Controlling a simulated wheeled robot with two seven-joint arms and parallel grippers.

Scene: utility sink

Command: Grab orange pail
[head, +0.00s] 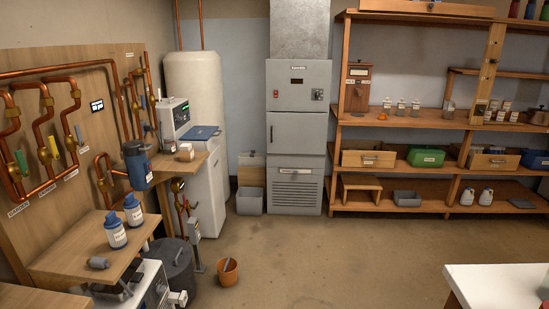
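The orange pail (228,272) stands upright on the floor in the lower middle of the head view. A thin stick-like thing leans out of its top; I cannot tell what it is. The pail is just right of a dark grey lidded bin (172,262). Neither of my grippers shows in the head view, and nothing is seen touching the pail.
A wooden bench (70,262) with two blue-capped bottles is at the left. A grey metal cabinet (299,120) and wooden shelves (400,207) line the back wall. A white-topped table (495,284) is at the lower right. The middle floor is clear.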

